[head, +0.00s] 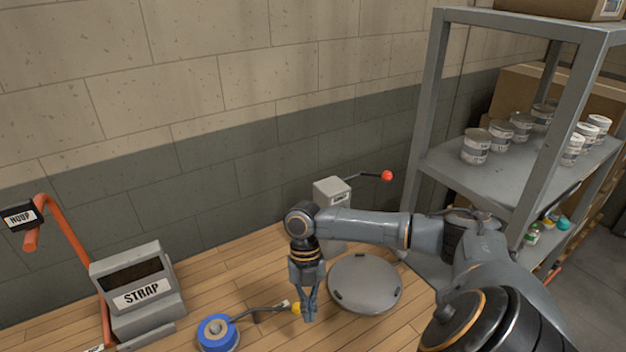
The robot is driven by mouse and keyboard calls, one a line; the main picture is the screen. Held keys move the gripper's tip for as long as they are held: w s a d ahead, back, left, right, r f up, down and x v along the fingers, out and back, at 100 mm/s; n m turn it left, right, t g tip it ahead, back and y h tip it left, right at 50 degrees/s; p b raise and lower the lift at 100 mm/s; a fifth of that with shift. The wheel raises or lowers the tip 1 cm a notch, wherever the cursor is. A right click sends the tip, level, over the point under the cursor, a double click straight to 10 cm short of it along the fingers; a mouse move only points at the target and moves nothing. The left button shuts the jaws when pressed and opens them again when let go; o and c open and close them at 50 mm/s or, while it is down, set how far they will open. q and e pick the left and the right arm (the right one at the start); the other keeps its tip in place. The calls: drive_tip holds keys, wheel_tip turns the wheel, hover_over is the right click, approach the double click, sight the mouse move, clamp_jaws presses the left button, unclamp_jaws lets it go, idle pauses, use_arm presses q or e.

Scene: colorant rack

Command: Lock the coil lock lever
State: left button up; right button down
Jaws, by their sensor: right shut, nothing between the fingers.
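A dark lever (262,309) runs right from a round blue hub (218,333) low on the wooden surface and ends in a yellow tip (297,308). A second lever, dark with a red ball (387,176), sticks out right from a grey box (332,190) behind my arm. No readable label shows which one is the coil lock lever. My right gripper (310,316) points down, shut and empty, just right of the yellow tip. I cannot tell whether they touch. My left gripper is not in view.
A round grey plate (364,283) lies right of my right gripper. A grey STRAP box (139,288) and an orange lever labelled HOOP (67,248) stand at left. A metal shelf (465,164) with several cans is at right.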

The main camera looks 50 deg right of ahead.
use_arm(q)
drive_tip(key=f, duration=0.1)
drive_tip(key=b, duration=0.1)
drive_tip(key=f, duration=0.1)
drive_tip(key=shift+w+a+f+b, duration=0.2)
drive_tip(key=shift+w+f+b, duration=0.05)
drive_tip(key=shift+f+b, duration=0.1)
use_arm(e)
drive_tip(key=w+r, duration=0.3)
drive_tip(key=r, duration=0.3)
drive_tip(key=shift+d+r, duration=0.25)
drive_tip(key=shift+r, duration=0.05)
